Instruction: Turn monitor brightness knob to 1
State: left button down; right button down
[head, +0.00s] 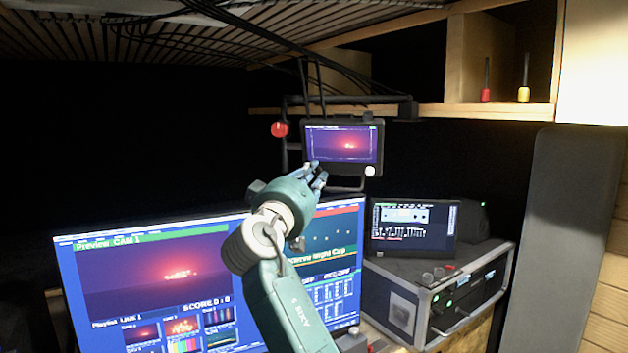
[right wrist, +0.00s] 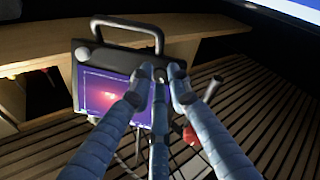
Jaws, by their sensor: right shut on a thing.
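The small monitor (head: 341,143) hangs from a dark frame below the shelf and shows a red-purple picture. It appears upside down in the right wrist view (right wrist: 108,92). A pale round knob (head: 370,171) is at its lower right corner, uncovered; it also shows in the right wrist view (right wrist: 82,54). My right gripper (head: 316,171) is at the monitor's lower left corner, with its fingers (right wrist: 161,74) closed together there. What they grip, apparently the brightness knob, is hidden behind the fingertips. No scale or setting is legible. My left gripper is not in view.
A large preview screen (head: 170,285) stands below and left, behind my right arm. A smaller screen (head: 412,226) sits on a rack case (head: 400,305) at right. A red ball-like part (head: 280,129) is left of the monitor. Cables (head: 190,25) hang above.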

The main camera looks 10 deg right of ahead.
jog(key=n+h+b, duration=0.1)
jog(key=n, duration=0.2)
jog(key=shift+a+f+n+h, duration=0.1)
jog(key=shift+n+h, duration=0.2)
jog(key=shift+n, duration=0.1)
dwell(0.5)
jog(key=c, duration=1.7)
grip_release()
jog(key=shift+o, duration=0.2)
jog(key=shift+a, duration=0.1)
jog(key=shift+f, duration=0.1)
jog(key=v, duration=0.7)
jog(key=shift+s+a, duration=0.1)
